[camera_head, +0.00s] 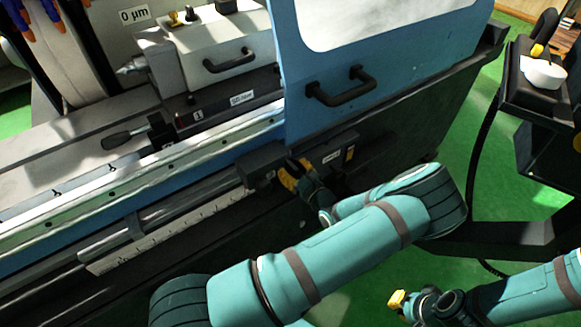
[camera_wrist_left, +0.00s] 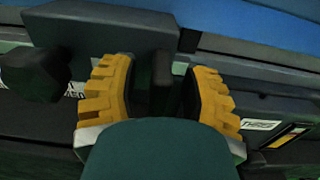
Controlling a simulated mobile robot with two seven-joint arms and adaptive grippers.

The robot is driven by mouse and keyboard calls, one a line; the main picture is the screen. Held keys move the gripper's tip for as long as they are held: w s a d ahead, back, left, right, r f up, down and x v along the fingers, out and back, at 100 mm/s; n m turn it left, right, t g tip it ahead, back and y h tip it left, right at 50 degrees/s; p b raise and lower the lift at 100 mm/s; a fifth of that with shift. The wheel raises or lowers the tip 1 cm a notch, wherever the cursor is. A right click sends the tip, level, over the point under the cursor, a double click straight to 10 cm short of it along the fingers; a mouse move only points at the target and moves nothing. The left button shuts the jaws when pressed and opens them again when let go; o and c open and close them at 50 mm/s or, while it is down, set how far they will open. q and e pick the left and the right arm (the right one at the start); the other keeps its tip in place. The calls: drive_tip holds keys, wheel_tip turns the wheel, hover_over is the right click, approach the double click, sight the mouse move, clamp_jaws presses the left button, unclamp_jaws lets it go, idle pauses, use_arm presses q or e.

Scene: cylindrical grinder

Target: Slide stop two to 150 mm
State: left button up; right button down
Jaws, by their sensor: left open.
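A dark stop block (camera_head: 258,166) sits on the rail along the machine's front, above a pale ruler scale (camera_head: 175,236). I cannot read its number. My left gripper (camera_head: 291,176) is at the right side of this block, open, with yellow fingers. In the left wrist view, the open left gripper (camera_wrist_left: 161,92) has a dark upright lever (camera_wrist_left: 161,80) between its fingers; I cannot tell whether they touch it. A second dark block (camera_head: 335,153) with a label and yellow mark is just right of the gripper. My right gripper (camera_head: 398,300) is low at the right, its opening unclear.
A blue door (camera_head: 400,40) with a black handle (camera_head: 340,88) stands above the rail. A lever (camera_head: 123,138) sticks out on the machine bed at left. The rail left of the stop block looks free.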

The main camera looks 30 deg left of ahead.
use_arm(q)
drive_tip(key=shift+w+a, duration=0.2)
drive_tip(key=shift+a, duration=0.3)
clamp_jaws()
drive_tip(key=shift+s, duration=0.15)
